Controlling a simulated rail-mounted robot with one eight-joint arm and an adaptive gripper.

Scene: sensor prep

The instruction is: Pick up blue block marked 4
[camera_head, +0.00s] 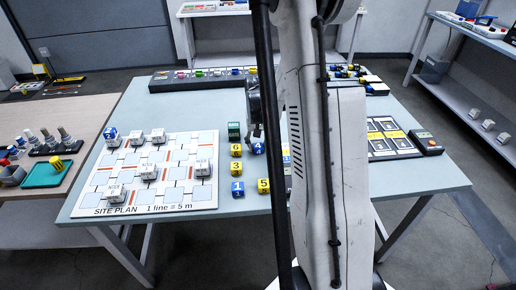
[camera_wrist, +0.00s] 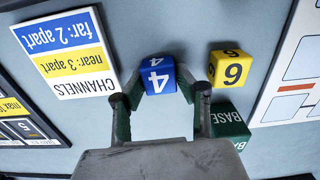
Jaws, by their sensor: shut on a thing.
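The blue block marked 4 (camera_wrist: 157,75) sits between the fingertips of my gripper (camera_wrist: 152,92) in the wrist view, with its white 4 showing on two faces. The fingers are shut on it from both sides. In the head view the blue block (camera_head: 258,148) shows in part beside my arm, with my gripper (camera_head: 256,136) over it. I cannot tell whether the block touches the table or is slightly above it.
A yellow block marked 6 (camera_wrist: 231,68) and a green BASE block (camera_wrist: 230,125) stand close beside it. A CHANNELS card (camera_wrist: 68,52) lies on the other side. The white site plan board (camera_head: 150,200) holds several grey blocks. More numbered blocks (camera_head: 237,189) stand nearer on the table.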

